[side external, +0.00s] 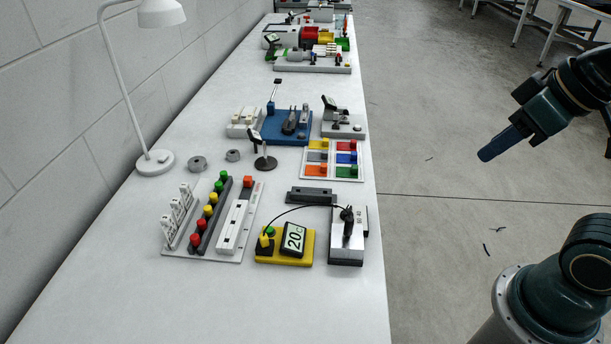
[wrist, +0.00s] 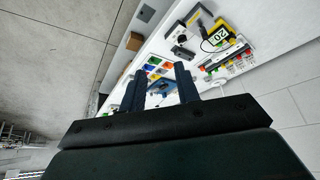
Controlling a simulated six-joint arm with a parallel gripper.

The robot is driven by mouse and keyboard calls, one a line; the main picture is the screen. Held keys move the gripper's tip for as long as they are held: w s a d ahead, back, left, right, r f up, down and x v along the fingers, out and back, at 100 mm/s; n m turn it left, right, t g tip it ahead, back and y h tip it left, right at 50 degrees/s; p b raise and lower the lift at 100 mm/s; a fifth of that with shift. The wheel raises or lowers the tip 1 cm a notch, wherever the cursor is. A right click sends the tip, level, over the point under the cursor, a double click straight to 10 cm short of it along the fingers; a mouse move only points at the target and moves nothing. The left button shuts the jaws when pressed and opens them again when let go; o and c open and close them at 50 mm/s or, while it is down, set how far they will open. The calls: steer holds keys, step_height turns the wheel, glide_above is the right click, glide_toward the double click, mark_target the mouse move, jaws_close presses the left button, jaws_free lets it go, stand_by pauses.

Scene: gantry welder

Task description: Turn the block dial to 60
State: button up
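The block dial (side external: 347,214) is a black knob on top of a silver metal block (side external: 346,247), with "60" and "40" marked beside it. Its exact pointer setting is too small to read. A black cable runs from the block to a yellow base (side external: 284,260) with a tilted display (side external: 293,240) reading 20. The display also shows in the wrist view (wrist: 219,38). My gripper (side external: 484,155) is in the air right of the table, well away from the dial. In the wrist view its two fingers (wrist: 160,82) stand apart with nothing between them.
Left of the yellow base is a rack (side external: 212,222) with coloured knobs and white switches. A dark grey bar (side external: 311,196) lies behind the block. A coloured-block tray (side external: 333,160) and a magnifier stand (side external: 264,161) stand farther back. The table front is clear.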

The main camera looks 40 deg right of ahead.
steer(key=w+n, duration=0.1)
steer(key=n+g, duration=0.6)
steer(key=n, duration=1.5)
glide_above(348, 209)
step_height(348, 209, down, 11)
steer(key=shift+r, duration=0.15)
step_height(348, 209, down, 14)
steer(key=shift+r, duration=0.1)
